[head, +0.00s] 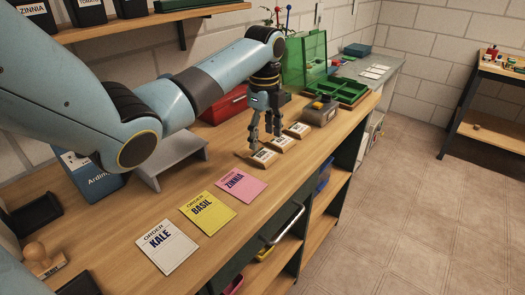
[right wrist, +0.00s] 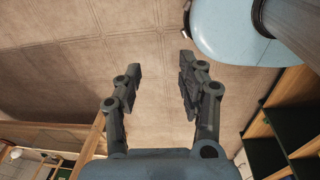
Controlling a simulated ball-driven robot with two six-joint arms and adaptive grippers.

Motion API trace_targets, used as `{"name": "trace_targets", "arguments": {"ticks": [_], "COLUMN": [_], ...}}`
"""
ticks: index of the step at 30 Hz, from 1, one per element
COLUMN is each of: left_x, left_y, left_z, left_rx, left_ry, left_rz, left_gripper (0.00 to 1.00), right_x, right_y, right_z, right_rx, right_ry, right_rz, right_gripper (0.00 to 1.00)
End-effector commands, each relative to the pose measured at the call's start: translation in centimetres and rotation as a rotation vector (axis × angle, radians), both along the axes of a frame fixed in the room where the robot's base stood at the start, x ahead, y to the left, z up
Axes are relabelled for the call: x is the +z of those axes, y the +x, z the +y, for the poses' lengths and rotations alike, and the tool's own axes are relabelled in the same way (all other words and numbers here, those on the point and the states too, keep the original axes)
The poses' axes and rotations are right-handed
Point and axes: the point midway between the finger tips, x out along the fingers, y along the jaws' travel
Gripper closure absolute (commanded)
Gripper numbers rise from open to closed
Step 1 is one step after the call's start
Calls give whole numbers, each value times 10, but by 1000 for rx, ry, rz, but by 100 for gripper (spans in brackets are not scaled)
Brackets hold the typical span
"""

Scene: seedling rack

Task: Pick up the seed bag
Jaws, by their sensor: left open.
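Three small tan seed bags with white labels lie in a row on the wooden bench: a near one (head: 263,157), a middle one (head: 282,144) and a far one (head: 299,130). Their label text is too small to read. My left gripper (head: 265,138) points down just above the near and middle bags, with its fingers apart and nothing between them. I cannot tell whether a fingertip touches a bag. My right gripper (right wrist: 161,66) shows in the right wrist view, open and empty over the tiled floor.
A grey stand (head: 172,165) and red box (head: 224,105) are behind. A grey bin (head: 318,114) and green tray (head: 352,92) stand beyond the bags.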

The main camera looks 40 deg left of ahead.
Motion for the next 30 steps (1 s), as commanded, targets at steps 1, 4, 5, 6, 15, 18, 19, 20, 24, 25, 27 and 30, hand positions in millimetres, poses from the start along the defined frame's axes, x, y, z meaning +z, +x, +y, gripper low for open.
{"name": "trace_targets", "arguments": {"ticks": [1, 4, 5, 6, 15, 18, 19, 20, 24, 25, 27, 30], "left_x": [-3, -13, -18, -24, -56, -56, -56, -56, -56, -56, -56, -56], "left_y": [0, -1, -1, -1, -1, 0, 0, 0, 0, 0, 0, 0], "left_z": [0, 0, 0, 0, 1, 1, 1, 1, 1, 1, 1, 1], "left_rx": [1, 1, 1, 1, 0, 0, 1, 1, 1, 1, 1, 1], "left_ry": [0, -1, -2, -2, 1, 1, 1, 1, 1, 2, 2, 2], "left_rz": [1, 3, 5, 4, 1, 0, 0, 0, 0, 0, 0, -1], "left_gripper": [35, 35, 35, 35, 35, 35, 35, 35, 52, 56, 65, 72], "right_x": [1, 3, 4, 6, 6, 6, 5, 5, 5, 6, 6, 6], "right_y": [1, 6, 9, 13, 24, 22, 22, 21, 17, 16, 16, 16], "right_z": [-3, -4, -3, -1, 18, 17, 16, 16, 12, 11, 9, 7], "right_rx": [2, 2, 2, 2, -5, -5, -5, -5, -4, -3, -2, -2], "right_ry": [-4, -5, -4, 0, 22, 20, 20, 19, 14, 13, 11, 8], "right_rz": [-1, -9, -14, -20, -38, -35, -34, -32, -26, -25, -24, -24], "right_gripper": [60, 60, 60, 60, 60, 60, 60, 60, 60, 60, 60, 60]}}
